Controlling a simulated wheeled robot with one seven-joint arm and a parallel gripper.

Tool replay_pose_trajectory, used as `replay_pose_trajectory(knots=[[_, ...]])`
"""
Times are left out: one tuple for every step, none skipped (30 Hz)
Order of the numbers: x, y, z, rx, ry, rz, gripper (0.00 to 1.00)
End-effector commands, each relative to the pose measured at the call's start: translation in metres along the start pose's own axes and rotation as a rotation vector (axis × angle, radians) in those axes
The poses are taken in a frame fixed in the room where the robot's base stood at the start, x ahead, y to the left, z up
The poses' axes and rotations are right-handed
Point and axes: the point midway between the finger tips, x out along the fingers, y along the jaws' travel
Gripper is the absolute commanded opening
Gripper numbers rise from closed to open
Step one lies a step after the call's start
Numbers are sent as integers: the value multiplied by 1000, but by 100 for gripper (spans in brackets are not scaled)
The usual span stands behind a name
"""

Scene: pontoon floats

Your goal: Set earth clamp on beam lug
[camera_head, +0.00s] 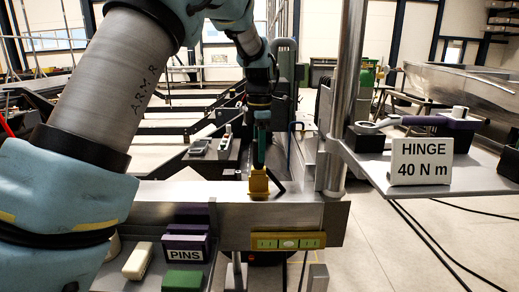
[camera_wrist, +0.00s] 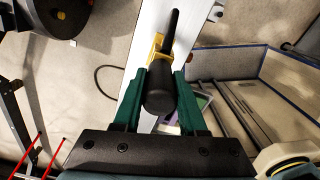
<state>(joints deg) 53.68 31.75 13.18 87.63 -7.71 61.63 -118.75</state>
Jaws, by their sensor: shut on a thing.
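The earth clamp, with a yellow body (camera_head: 259,184) and black handles, is at the top edge of the grey beam (camera_head: 170,213) in the head view. My gripper (camera_head: 259,158) points down from above it. In the wrist view the green fingers of my gripper (camera_wrist: 160,76) are shut on the clamp's thick black handle (camera_wrist: 159,92). The yellow part (camera_wrist: 156,48) and a thin black bar lie beyond the handle, over the pale beam (camera_wrist: 196,38). The clamp's jaws and the lug cannot be made out, so I cannot tell whether they touch.
A yellow spirit level (camera_head: 287,240) is on the beam's front. A post (camera_head: 347,90) and a shelf with a HINGE sign (camera_head: 420,161) stand right.

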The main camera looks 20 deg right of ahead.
Motion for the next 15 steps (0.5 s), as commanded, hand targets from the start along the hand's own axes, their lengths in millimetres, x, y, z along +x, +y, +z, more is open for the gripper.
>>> replay_pose_trajectory(knots=[[1, 0, 0, 0, -1, 2, 0], [1, 0, 0, 0, -1, 2, 0], [2, 0, 0, 0, -1, 2, 0], [3, 0, 0, 0, -1, 2, 0], [4, 1, 0, 0, -1, 2, 0], [5, 1, 0, 0, -1, 2, 0], [6, 1, 0, 0, -2, 2, 0], [6, 1, 0, 0, -2, 3, 0], [8, 1, 0, 0, -2, 3, 0], [8, 1, 0, 0, -2, 3, 0], [9, 1, 0, 0, -2, 3, 0], [10, 1, 0, 0, -2, 3, 0], [11, 1, 0, 0, -2, 2, 0], [12, 1, 0, 0, -1, 2, 0], [13, 1, 0, 0, -1, 2, 0]])
